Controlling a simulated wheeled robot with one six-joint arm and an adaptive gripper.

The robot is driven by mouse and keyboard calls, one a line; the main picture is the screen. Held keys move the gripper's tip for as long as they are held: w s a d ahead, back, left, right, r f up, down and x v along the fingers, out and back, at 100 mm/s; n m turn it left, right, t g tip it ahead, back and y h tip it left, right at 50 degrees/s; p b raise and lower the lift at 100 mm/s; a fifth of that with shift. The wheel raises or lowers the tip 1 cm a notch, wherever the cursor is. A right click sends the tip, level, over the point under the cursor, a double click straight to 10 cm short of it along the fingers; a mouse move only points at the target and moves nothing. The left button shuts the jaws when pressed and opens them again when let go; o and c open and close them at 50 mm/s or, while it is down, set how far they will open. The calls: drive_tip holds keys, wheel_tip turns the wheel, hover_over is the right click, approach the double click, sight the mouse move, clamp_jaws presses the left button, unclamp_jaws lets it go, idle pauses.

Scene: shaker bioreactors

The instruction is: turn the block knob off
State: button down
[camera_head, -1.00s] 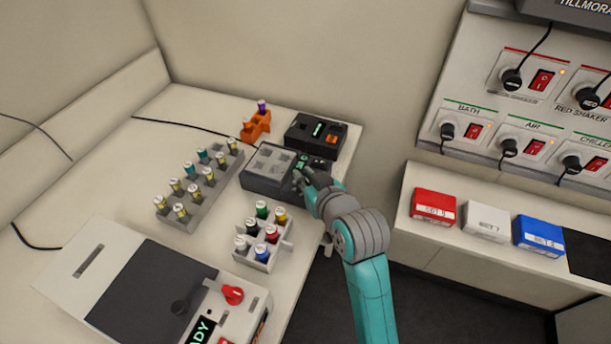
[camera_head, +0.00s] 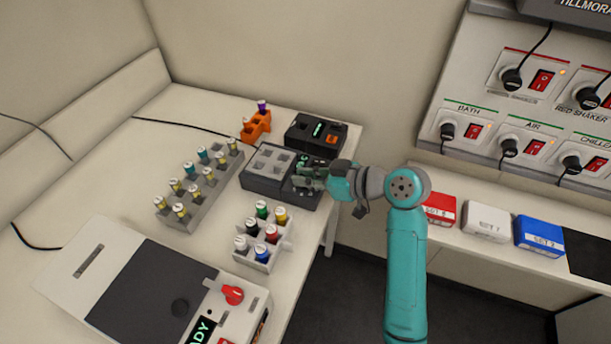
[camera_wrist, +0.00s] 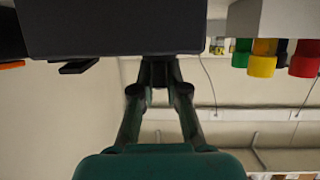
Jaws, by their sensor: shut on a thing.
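The block (camera_head: 265,188) is a dark grey box with a lighter top full of square wells, on the table in the head view. My gripper (camera_head: 303,179) reaches in from the right at the block's right end. In the wrist view my gripper (camera_wrist: 160,70) has its two fingers drawn together against the face of the block (camera_wrist: 110,30). How far the knob is turned cannot be seen.
A black device (camera_head: 313,135) with a green display stands just behind the block. A rack of coloured-cap vials (camera_head: 252,263) stands in front, and a long grey vial rack (camera_head: 198,212) to the left. Open floor lies right of the table.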

drive_tip(key=shift+n+g+y, duration=0.3)
drive_tip(key=shift+n+g, duration=0.2)
drive_tip(key=shift+g, duration=0.3)
drive_tip(key=c, duration=1.2)
unclamp_jaws()
drive_tip(key=v, duration=1.2)
drive_tip(key=shift+s, duration=0.1)
drive_tip(key=shift+f, duration=0.15)
